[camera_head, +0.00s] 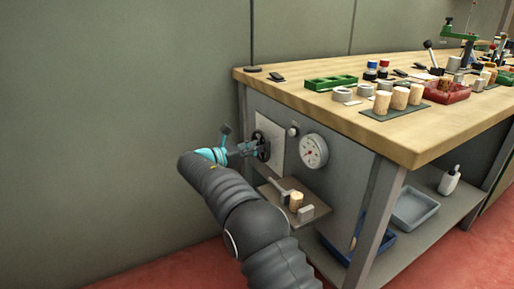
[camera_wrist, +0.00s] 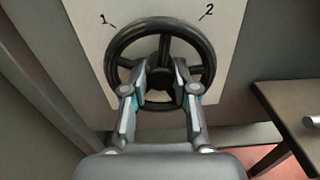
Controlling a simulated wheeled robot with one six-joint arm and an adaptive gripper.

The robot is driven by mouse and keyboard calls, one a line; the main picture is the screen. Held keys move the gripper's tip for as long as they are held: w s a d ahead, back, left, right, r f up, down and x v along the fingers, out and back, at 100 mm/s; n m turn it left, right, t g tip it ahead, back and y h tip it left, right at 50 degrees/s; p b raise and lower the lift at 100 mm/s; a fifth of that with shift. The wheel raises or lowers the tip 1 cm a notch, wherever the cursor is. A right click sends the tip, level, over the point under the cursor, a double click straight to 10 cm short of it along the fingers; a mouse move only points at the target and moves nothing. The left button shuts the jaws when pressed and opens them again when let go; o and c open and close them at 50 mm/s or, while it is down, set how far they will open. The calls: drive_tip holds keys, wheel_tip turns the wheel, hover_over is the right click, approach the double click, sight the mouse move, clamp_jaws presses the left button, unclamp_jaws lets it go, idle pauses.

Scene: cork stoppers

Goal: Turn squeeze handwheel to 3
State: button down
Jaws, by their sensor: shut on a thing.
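The squeeze handwheel (camera_wrist: 190,31) is a black spoked wheel on a pale plate (camera_wrist: 88,14). The numbers 1 and 2 show on the plate at the wheel's upper left and upper right in the wrist view; a 3 is not visible. My gripper (camera_wrist: 164,78) is at the wheel's middle, its two fingers shut on the handwheel around the hub and a spoke. In the head view my gripper (camera_head: 248,149) reaches the handwheel (camera_head: 262,146) on the bench's side panel, and the arm partly hides it.
A round dial gauge (camera_head: 314,151) sits right of the plate. Below, a small shelf (camera_head: 316,211) holds a cork and metal blocks and juts out near the wheel. The wooden benchtop (camera_head: 345,118) above carries corks, trays and tools.

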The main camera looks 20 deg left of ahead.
drive_tip(key=n+b, duration=0.3)
drive_tip(key=n, duration=0.4)
drive_tip(key=n+b, duration=0.2)
drive_tip(key=n, duration=0.5)
drive_tip(key=n+b, duration=0.3)
drive_tip(key=n, duration=0.5)
drive_tip(key=shift+a+f+b, duration=0.15)
drive_tip(key=shift+f+b, duration=0.15)
idle(2.4)
idle(0.6)
